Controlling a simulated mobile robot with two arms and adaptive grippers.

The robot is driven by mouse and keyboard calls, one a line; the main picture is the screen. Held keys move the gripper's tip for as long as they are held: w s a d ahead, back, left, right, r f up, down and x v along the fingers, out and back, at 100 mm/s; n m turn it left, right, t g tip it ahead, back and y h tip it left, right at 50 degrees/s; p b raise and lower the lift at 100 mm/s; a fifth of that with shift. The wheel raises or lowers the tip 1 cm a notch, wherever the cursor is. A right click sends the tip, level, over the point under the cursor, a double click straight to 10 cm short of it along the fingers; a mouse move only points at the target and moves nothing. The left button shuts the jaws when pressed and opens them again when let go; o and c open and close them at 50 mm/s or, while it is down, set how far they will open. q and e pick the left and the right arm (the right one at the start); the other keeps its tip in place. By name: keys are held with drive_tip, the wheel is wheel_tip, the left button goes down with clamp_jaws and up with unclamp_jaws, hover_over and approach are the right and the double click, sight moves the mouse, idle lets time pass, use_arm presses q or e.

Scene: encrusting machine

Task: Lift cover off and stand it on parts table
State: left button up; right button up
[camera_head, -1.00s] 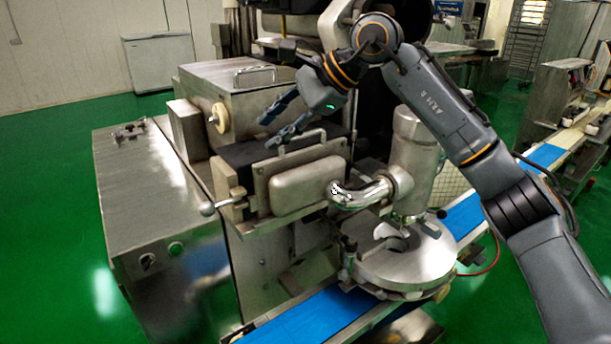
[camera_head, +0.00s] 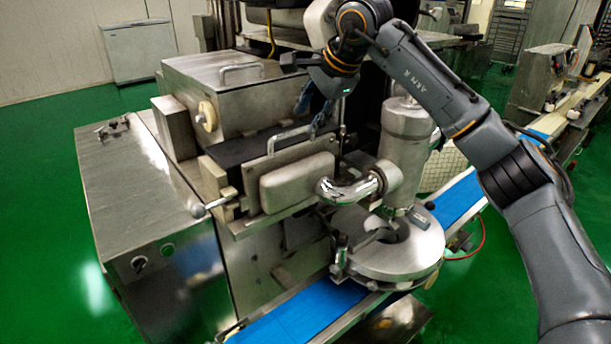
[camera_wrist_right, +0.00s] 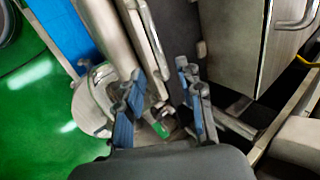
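The steel front cover (camera_head: 297,182), with a rounded bulge and a bar handle (camera_head: 290,136) on top, sits upright on the machine. A bent pipe (camera_head: 350,188) meets its right side. The cover's edge and handle also show in the right wrist view (camera_wrist_right: 112,28). My right gripper (camera_head: 314,108) is above the handle's right end, apart from the cover as far as I can tell. In the right wrist view its blue-padded fingers (camera_wrist_right: 163,110) are spread, with nothing held between them. My left gripper is not in view. I cannot identify a parts table.
A steel box with a handled lid (camera_head: 225,78) stands behind the cover. A vertical cylinder (camera_head: 405,140) and round disc (camera_head: 400,255) stand right of it, over a blue conveyor (camera_head: 295,318). A steel cabinet (camera_head: 125,185) is at left. Green floor (camera_head: 45,200) lies clear at far left.

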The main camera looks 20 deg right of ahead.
sight(301, 129)
drive_tip(key=p+x, duration=0.2)
drive_tip(key=x, duration=0.2)
drive_tip(key=shift+w+a+f, duration=0.1)
drive_tip(key=shift+w+f, duration=0.05)
drive_tip(key=shift+w, duration=0.05)
drive_tip(key=shift+w+f, duration=0.1)
drive_tip(key=shift+f, duration=0.1)
clamp_jaws()
drive_tip(key=shift+r, duration=0.25)
